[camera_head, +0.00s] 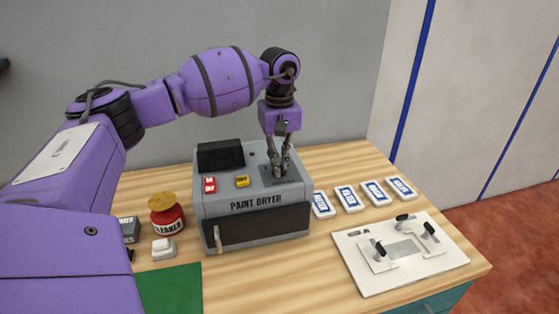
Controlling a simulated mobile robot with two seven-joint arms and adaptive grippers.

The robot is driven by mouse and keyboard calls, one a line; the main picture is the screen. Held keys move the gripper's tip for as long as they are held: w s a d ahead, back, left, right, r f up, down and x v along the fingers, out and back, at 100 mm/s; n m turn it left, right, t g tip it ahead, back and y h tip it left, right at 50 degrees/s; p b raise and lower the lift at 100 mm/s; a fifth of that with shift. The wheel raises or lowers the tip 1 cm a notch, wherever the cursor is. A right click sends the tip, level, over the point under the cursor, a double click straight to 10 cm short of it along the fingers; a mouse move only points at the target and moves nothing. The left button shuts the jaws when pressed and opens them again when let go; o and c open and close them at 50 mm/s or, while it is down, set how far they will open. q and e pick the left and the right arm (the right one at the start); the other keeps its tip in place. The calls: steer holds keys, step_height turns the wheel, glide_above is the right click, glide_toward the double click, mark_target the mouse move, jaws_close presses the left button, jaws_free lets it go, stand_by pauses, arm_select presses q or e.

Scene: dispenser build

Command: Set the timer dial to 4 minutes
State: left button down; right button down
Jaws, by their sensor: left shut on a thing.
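The grey paint dryer (207,207) stands on the wooden table, with "PAINT DRYER" written on its front edge. Its top panel carries red buttons (209,185), a yellow button (242,181) and a black screen or block at the back left. My left gripper (281,172) points down at the right side of the top panel, over a dark dial plate (292,177). It is shut on the timer dial, which the fingers mostly hide. I cannot read the dial's setting. My right gripper is not in view.
A red labelled jar (168,218) and a white switch box (163,249) stand left of the dryer. Several blue-and-white labelled cards (347,198) lie to its right. A white board with black-handled clamps (372,281) lies front right. A green mat (172,290) is in front.

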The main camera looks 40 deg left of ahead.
arm_select(q)
steer(key=c, duration=1.9)
jaws_free()
steer(key=shift+o, duration=0.2)
steer(key=shift+r, duration=0.25)
step_height(320, 180, up, 12)
steer(key=shift+f, duration=0.2)
steer(key=shift+f, duration=0.1)
